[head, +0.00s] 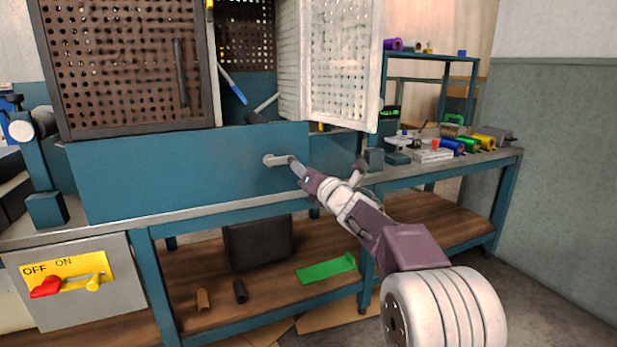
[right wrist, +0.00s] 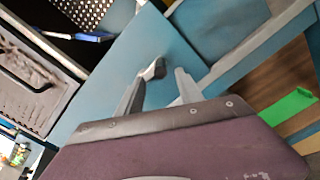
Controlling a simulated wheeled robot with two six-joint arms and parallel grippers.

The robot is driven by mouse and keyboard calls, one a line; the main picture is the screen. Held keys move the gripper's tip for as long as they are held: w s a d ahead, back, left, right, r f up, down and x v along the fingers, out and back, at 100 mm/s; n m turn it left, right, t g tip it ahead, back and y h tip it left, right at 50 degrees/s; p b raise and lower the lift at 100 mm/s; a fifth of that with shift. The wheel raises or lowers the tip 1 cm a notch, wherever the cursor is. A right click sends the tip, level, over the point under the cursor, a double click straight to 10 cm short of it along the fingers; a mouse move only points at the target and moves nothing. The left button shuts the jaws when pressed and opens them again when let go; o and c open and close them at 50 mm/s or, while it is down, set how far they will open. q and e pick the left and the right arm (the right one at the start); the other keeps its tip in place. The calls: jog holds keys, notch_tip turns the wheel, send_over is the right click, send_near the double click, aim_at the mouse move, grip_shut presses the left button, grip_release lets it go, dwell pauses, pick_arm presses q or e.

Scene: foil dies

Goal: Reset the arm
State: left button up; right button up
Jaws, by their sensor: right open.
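My right arm comes in from the lower right of the head view. Its gripper (head: 314,164) is in front of the blue panel (head: 160,175), above the bench. In the right wrist view the two fingers of this gripper (right wrist: 158,86) are spread apart, with the blue panel (right wrist: 105,95) beyond them. I see nothing held between the fingers. A small dark grey piece shows near the left fingertip; I cannot tell whether it is part of the finger. My left gripper is not in view.
A brown pegboard door (head: 125,70) and a white perforated door (head: 345,60) stand above the panel. Coloured rolls (head: 452,146) lie on the bench at right. A yellow OFF/ON plate (head: 70,272) with a red lever is at lower left. A green sheet (head: 326,268) lies on the lower shelf.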

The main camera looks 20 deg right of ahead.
jog(key=shift+s, duration=0.8)
